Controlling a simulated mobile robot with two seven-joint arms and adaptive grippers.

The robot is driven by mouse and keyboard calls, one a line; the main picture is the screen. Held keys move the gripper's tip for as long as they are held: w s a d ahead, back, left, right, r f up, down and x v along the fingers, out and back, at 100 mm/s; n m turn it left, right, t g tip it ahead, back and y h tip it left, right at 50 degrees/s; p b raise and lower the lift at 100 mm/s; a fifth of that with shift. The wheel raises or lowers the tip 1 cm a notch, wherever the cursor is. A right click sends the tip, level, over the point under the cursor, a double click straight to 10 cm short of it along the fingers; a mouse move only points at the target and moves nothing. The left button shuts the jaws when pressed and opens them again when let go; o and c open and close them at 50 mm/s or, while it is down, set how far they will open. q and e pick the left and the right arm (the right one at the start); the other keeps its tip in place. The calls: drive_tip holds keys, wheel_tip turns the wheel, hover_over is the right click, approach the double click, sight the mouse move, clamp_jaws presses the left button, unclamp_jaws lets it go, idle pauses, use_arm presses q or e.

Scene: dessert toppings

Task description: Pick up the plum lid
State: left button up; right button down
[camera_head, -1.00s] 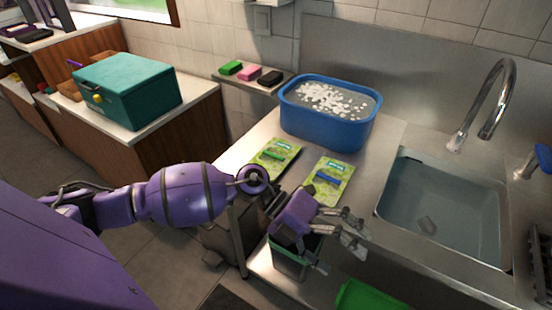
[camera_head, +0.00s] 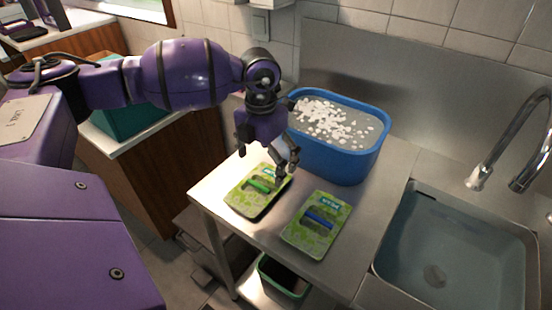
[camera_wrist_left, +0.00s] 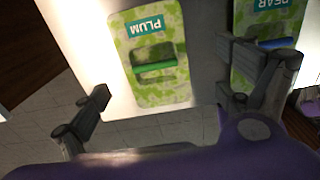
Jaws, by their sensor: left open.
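The plum lid (camera_head: 245,202) is a flat, green patterned rectangle with a green bar handle. It lies on the steel counter, left of a similar lid with a blue handle. The wrist view shows its "PLUM" label and green handle (camera_wrist_left: 155,69). My left gripper (camera_head: 264,162) hangs fingers down above the far part of the plum lid, open and empty. In the wrist view its fingers (camera_wrist_left: 172,112) are spread wide, with the lid between and ahead of them. My right gripper is not in view.
The pear lid (camera_head: 300,238) lies close to the right. A blue tub (camera_head: 343,163) with white pieces stands behind. A sink (camera_head: 455,262) is at the right. A green-rimmed bin (camera_head: 281,286) sits below the counter's front edge. A teal box is partly behind my arm.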

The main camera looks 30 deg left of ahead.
sight(260, 187)
use_arm(q)
drive_tip(key=f, duration=0.1)
drive_tip(key=s+f, duration=0.1)
drive_tip(key=f, duration=0.1)
drive_tip(key=shift+s+a, duration=0.1)
drive_tip(key=shift+s, duration=0.05)
drive_tip(key=shift+a+f+p, duration=0.15)
drive_tip(key=shift+f+p, duration=0.3)
drive_tip(key=shift+f, duration=1.5)
drive_tip(key=c, duration=1.3)
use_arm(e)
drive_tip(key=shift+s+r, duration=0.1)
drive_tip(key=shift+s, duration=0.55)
use_arm(q)
drive_tip(key=shift+c, duration=0.2)
drive_tip(key=shift+s, duration=0.1)
